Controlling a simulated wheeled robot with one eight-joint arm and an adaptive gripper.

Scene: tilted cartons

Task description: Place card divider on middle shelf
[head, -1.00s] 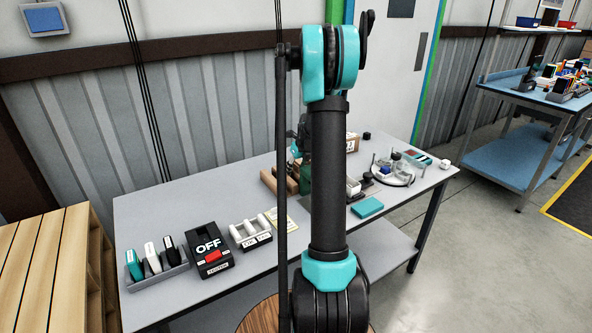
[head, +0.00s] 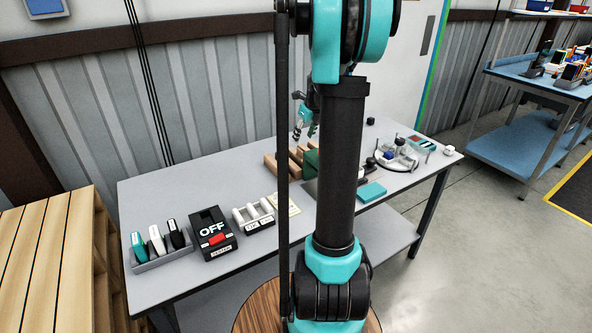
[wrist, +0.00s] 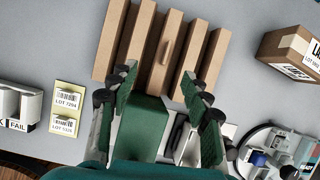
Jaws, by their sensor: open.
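A tan cardboard piece with several upright parallel ribs (wrist: 138,42) lies on the grey table, at the top middle of the wrist view; it may be the card divider. It also shows in the head view (head: 271,165), partly hidden by my arm. A small tan tab (wrist: 165,51) stands between its ribs. My gripper (wrist: 160,75) is open and empty, its green-padded fingertips over the near edge of the ribbed piece. In the head view my gripper (head: 305,127) is above the table's back part. I cannot tell which surface is the middle shelf.
A green box (wrist: 145,118) stands close below my fingers. A labelled carton (wrist: 288,55) and a round tray (wrist: 248,140) are to the right. A blue shelved bench (head: 520,137) stands at the far right.

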